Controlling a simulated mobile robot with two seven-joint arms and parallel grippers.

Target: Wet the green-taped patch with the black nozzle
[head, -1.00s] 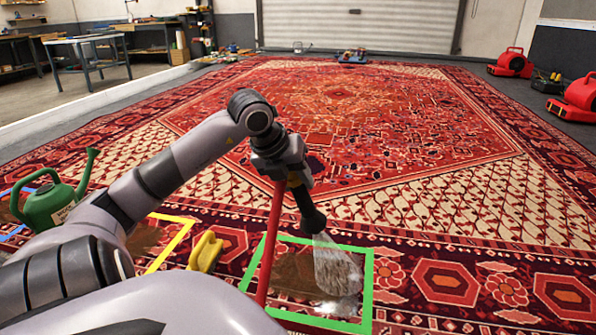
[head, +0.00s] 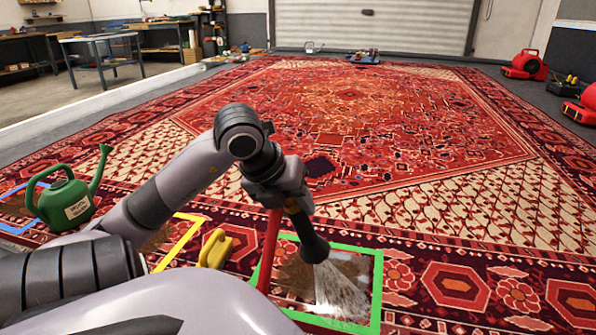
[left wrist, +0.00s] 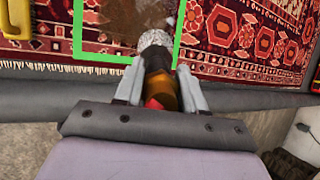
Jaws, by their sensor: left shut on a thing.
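My left gripper (head: 283,197) is shut on the black nozzle (head: 312,243), which has a red hose (head: 270,245) hanging from it. The nozzle also shows in the left wrist view (left wrist: 155,62), between the fingers. It points down and a whitish spray (head: 338,288) comes from its mouth onto the rug. The green-taped patch (head: 376,290) lies under the spray, with brown, dark and wet-looking areas inside its green tape. The left part of the patch is partly hidden by the hose and my arm. My right gripper is in neither view.
A green watering can (head: 66,203) stands at the left by a blue-taped patch (head: 12,228). A yellow-taped patch (head: 178,240) and a yellow object (head: 215,248) lie left of the hose. Red blowers (head: 524,65) stand at the far right. The rug's middle is mostly clear.

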